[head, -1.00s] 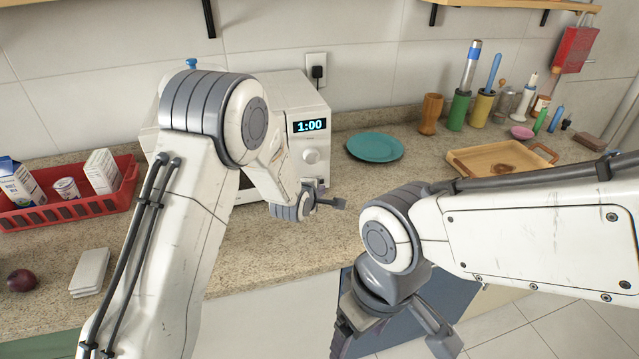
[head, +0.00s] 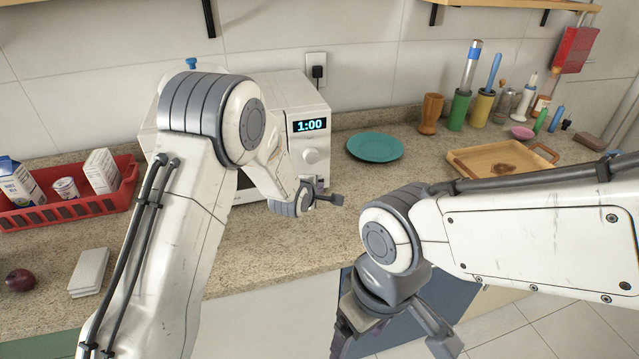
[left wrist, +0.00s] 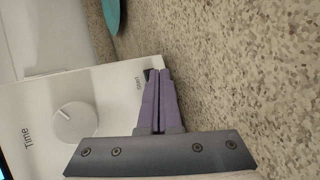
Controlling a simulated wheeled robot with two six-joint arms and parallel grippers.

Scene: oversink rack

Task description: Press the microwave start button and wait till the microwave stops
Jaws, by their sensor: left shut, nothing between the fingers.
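The white microwave (head: 297,88) stands on the counter against the wall, largely behind my left arm. Its lit display (head: 310,125) reads 1:00, with a round knob (head: 311,156) below. In the left wrist view the panel shows the Time knob (left wrist: 74,122) and the dark start button (left wrist: 148,74) beside the word Start. My left gripper (left wrist: 157,72) is shut and empty, its purple fingertips right at the button, partly covering it. I cannot tell whether they touch or press it. My right gripper (head: 395,343) is open and empty, low in front of the counter.
A teal plate (head: 375,147) lies right of the microwave, and a wooden tray (head: 470,164) farther right. A red basket (head: 75,208) with cartons stands at the left. The counter in front of the plate is clear.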

